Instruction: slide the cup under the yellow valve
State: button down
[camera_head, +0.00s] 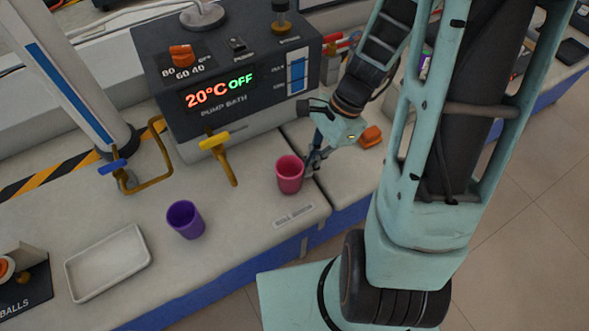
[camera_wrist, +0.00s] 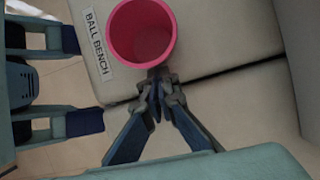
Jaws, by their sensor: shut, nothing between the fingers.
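A pink cup (camera_head: 290,175) stands upright on the bench, right of the yellow valve (camera_head: 215,141), whose brass spout (camera_head: 230,173) bends down toward the bench. My gripper (camera_head: 311,165) is shut and empty, low at the right side of the pink cup. In the wrist view the pink cup (camera_wrist: 141,33) sits just beyond my shut fingertips (camera_wrist: 157,78); fingers and cup are touching or nearly so, I cannot tell which. A purple cup (camera_head: 186,220) stands upright on the bench at the left, in front of the blue valve (camera_head: 112,166) and its brass pipe.
The pump bath (camera_head: 225,90) stands behind the cups, reading 20°C OFF. A white tray (camera_head: 107,263) lies at the left front. An orange object (camera_head: 370,137) lies right of my gripper. The bench between the pink cup and the yellow valve is clear. The bench's front edge (camera_head: 300,237) is near.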

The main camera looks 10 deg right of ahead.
jog(key=shift+s+a, duration=0.5)
jog(key=shift+a, duration=1.4)
jog(key=shift+s+a, duration=0.55)
jog(key=shift+a, duration=1.35)
jog(key=shift+s+a, duration=0.5)
jog(key=shift+a, duration=1.4)
jog(key=shift+d, duration=0.1)
jog(key=shift+d, duration=0.1)
jog(key=shift+w+d, duration=0.2)
jog(key=shift+d, duration=0.35)
jog(key=shift+w+d, duration=0.15)
jog(key=shift+d, duration=0.35)
jog(key=shift+r+p, duration=0.1)
jog(key=shift+p, duration=0.3)
notch_tip(320, 180, up, 8)
jog(key=p, duration=0.7)
